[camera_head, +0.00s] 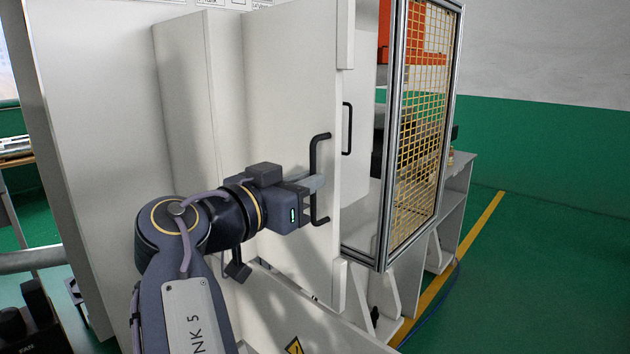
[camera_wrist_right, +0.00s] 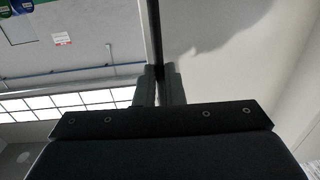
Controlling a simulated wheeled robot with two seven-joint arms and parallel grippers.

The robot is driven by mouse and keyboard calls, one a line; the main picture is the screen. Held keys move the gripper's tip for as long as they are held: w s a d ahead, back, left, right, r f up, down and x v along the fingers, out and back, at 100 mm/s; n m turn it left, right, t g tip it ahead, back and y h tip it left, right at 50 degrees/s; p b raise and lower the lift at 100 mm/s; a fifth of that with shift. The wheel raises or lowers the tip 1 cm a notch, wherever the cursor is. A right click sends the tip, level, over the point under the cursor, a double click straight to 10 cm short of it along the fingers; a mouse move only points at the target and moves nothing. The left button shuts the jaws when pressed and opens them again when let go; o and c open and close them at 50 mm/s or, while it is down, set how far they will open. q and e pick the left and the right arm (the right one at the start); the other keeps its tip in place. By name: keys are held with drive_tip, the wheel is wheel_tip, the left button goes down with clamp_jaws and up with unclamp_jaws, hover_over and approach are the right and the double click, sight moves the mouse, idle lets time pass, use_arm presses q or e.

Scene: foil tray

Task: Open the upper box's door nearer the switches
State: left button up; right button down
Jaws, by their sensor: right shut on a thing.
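A tall white box door (camera_head: 290,90) stands in the middle of the head view, with a black bar handle (camera_head: 314,150) near its right edge. My right gripper (camera_head: 318,183) is shut on this handle, with its fingers around the upright bar. In the right wrist view, the dark bar (camera_wrist_right: 153,35) runs up between the two fingertips (camera_wrist_right: 159,85), beside a pale panel (camera_wrist_right: 225,55). I cannot tell how far the door stands open. A second black handle (camera_head: 347,128) shows just beyond the door's right edge. My left gripper is not in view.
A yellow mesh guard in a metal frame (camera_head: 383,225) stands right of the door. Black knobs by a "FAN" label (camera_head: 28,330) sit at the lower left. Green floor (camera_head: 530,270) with a yellow line is open at the right.

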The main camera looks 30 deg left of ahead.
drive_tip(key=shift+s+a+r+y, duration=0.1)
drive_tip(key=shift+s+a+y, duration=0.15)
drive_tip(key=shift+a, duration=0.25)
drive_tip(key=c, duration=2)
unclamp_jaws()
drive_tip(key=o, duration=0.5)
drive_tip(key=shift+w+a+n, duration=0.2)
drive_tip(key=shift+a+n, duration=0.1)
drive_tip(key=shift+a, duration=0.15)
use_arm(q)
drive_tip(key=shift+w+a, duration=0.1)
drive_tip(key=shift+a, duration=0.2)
use_arm(e)
drive_tip(key=shift+d, duration=0.15)
drive_tip(key=shift+w, duration=0.1)
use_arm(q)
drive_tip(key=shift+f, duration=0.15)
use_arm(e)
drive_tip(key=shift+d, duration=0.1)
